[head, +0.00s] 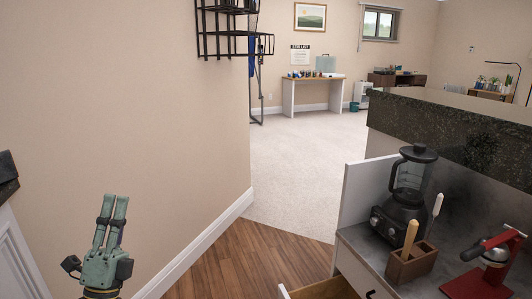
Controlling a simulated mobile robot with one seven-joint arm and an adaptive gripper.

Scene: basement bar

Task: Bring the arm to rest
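My gripper (114,200) is at the lower left of the head view, with its fingers pointing up. The two pale green fingers lie close together and look shut, with no object visible between them. The gripper is in front of the beige wall and apart from it in the picture. Only the end of my arm shows; the rest is below the frame.
A dark counter edge (8,178) is at the far left. At the right, a lower counter holds a blender (406,195), a wooden utensil holder (411,262) and a red press (487,280). An open drawer (325,290) juts out below. Wood floor (265,262) lies clear between.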

